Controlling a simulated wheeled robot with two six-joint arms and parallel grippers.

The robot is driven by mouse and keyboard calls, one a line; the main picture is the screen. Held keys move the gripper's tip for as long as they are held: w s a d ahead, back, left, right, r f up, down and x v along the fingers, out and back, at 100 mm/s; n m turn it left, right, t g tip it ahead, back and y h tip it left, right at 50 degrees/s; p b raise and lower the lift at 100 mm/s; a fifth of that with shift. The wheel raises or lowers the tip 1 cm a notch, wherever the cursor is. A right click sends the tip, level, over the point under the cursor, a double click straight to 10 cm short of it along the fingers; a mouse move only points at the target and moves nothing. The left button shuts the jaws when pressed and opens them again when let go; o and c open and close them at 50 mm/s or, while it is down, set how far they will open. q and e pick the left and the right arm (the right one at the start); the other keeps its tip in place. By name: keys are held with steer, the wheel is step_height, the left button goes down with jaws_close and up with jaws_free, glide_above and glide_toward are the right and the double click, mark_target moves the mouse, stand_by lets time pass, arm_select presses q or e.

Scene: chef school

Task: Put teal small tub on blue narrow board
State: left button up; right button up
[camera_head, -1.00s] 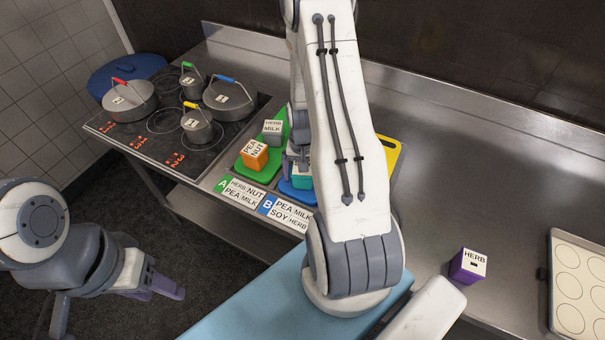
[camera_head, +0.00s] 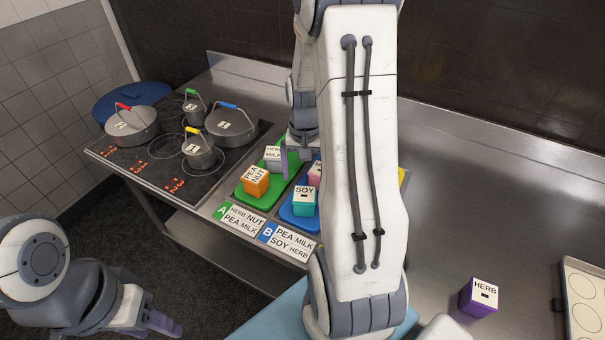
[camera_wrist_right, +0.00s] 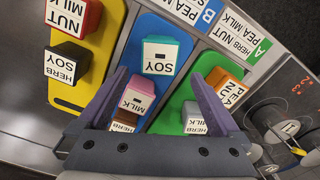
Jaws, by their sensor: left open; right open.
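The teal small tub (camera_head: 304,202), labelled SOY, stands upright on the front part of the blue narrow board (camera_head: 299,224). In the right wrist view the tub (camera_wrist_right: 160,58) sits on the blue board (camera_wrist_right: 133,47), with nothing gripping it. My right gripper (camera_head: 297,158) is open and empty, above and behind the tub; its two purple fingers (camera_wrist_right: 156,80) are spread apart. My left gripper (camera_head: 162,322) is open and empty, low at the left, away from the counter.
A pink MILK tub (camera_wrist_right: 136,95) and a brown HERB tub (camera_wrist_right: 124,125) stand behind on the blue board. The green board (camera_head: 247,198) carries the orange PEANUT tub (camera_head: 256,182) and a grey HERB MILK tub (camera_head: 274,157). A purple HERB tub (camera_head: 479,297) stands at right.

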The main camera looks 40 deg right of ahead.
steer(key=shift+a+r, duration=0.1)
steer(key=shift+r, duration=0.25)
steer(key=s+a+r+n, duration=0.1)
steer(key=a+r+n, duration=0.25)
steer(key=a, duration=0.65)
steer(key=s+a+r+n, duration=0.25)
steer(key=a+n, duration=0.25)
steer(key=a, duration=0.5)
steer(key=s+a+r+n+y, duration=0.1)
steer(key=s+a+r+n, duration=0.2)
steer(key=s+a+n, duration=0.4)
steer(key=s+a, duration=0.3)
steer(key=s, duration=0.3)
steer(key=shift+a+n, duration=0.35)
steer(key=shift+a, duration=0.05)
step_height(320, 180, down, 4)
steer(key=b, duration=0.3)
steer(key=shift+r+b, duration=0.2)
steer(key=shift+b, duration=0.2)
